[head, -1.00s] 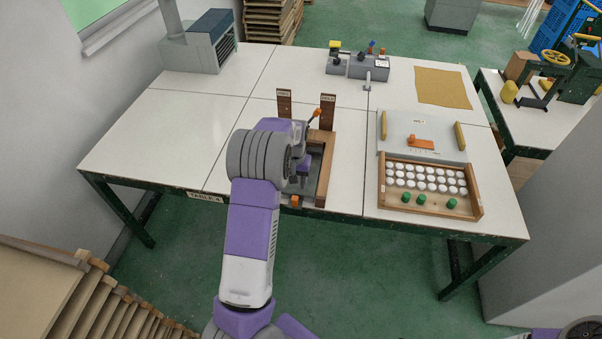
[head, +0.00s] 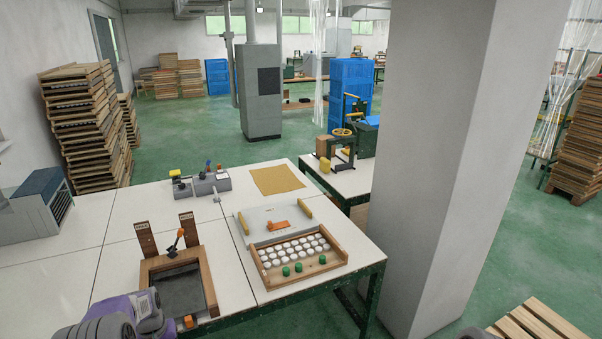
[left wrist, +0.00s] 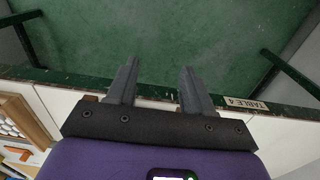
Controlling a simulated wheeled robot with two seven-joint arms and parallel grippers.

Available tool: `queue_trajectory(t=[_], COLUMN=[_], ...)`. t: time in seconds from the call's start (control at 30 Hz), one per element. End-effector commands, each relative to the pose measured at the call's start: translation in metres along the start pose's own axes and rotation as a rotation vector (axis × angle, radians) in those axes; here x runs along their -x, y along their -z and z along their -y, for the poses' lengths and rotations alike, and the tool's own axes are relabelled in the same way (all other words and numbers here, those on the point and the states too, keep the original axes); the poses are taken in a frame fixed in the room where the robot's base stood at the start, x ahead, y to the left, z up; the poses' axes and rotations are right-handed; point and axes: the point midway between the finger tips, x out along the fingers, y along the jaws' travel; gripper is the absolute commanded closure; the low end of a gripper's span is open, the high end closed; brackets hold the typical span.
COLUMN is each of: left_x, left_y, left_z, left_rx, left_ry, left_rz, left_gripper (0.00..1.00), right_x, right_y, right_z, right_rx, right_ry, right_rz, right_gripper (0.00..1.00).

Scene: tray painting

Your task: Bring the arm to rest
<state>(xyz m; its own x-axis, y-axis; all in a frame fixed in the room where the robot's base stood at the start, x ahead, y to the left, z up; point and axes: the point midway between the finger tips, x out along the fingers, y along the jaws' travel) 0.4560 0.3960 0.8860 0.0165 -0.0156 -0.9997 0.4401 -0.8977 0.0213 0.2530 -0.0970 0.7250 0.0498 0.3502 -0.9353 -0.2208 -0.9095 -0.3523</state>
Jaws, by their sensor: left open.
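My left arm shows in purple at the lower left of the head view, beside the wooden fixture (head: 208,281) with the dark grey bed; its fingers cannot be made out there. In the left wrist view my left gripper (left wrist: 153,85) is open and empty. Its two dark fingers stand apart over the front edge of the table (left wrist: 268,123), with green floor beyond. My right gripper is not in view.
A tray of white discs (head: 331,262) with green knobs stands right of the fixture. A tan sheet (head: 277,180) lies at the back. A large grey pillar (head: 440,150) stands right of the table. Pallets (head: 88,125) are stacked at the left.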

Motion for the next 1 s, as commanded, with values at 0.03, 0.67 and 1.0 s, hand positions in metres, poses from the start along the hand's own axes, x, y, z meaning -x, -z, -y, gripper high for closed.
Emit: queue_trajectory(t=[0.03, 0.67, 1.0], left_x=[-0.014, -0.167, -0.163], left_y=[-0.007, -0.233, -0.315], left_z=[-0.008, -0.149, -0.176], left_rx=[-0.013, -0.189, -0.219], left_ry=[-0.009, -0.247, -0.337], left_rz=[0.007, 0.075, 0.082], left_gripper=[0.49, 0.49, 0.49], right_x=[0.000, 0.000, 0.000], right_y=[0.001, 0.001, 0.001], right_z=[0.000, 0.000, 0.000], right_rx=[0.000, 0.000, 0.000], right_ry=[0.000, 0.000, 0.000], right_rz=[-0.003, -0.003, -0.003], right_gripper=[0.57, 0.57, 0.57])
